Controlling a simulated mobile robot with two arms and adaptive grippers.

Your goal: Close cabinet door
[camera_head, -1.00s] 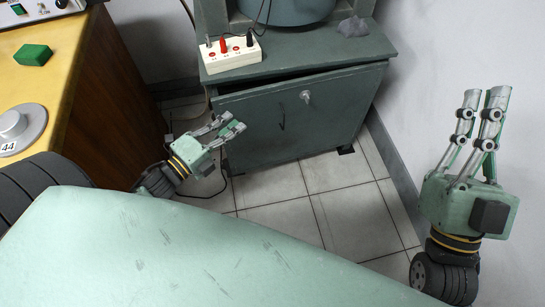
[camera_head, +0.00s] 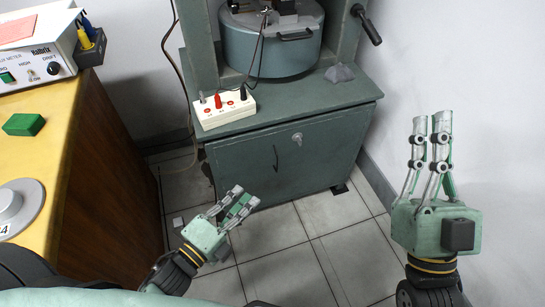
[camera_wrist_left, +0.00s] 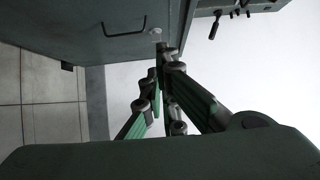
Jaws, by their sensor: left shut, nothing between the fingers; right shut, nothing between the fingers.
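The grey-green cabinet door (camera_head: 290,160) is in the middle of the head view, with a dark handle (camera_head: 276,158) and a round lock (camera_head: 297,139). It looks flush or nearly flush with the cabinet front; a very small gap cannot be ruled out. My left gripper (camera_head: 243,198) is shut and empty, in front of the door's lower left part; contact cannot be told. In the left wrist view, the door (camera_wrist_left: 80,30) and its handle (camera_wrist_left: 124,28) show beyond the fingers. My right gripper (camera_head: 431,122) is shut and empty, pointing up, right of the cabinet.
On the cabinet top stand a white socket box (camera_head: 225,109) with plugs, a grey lump (camera_head: 340,73) and a round grey vessel (camera_head: 272,45). A yellow-topped bench (camera_head: 60,150) with a green block (camera_head: 23,125) stands at left. The tiled floor (camera_head: 290,265) before the cabinet is clear.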

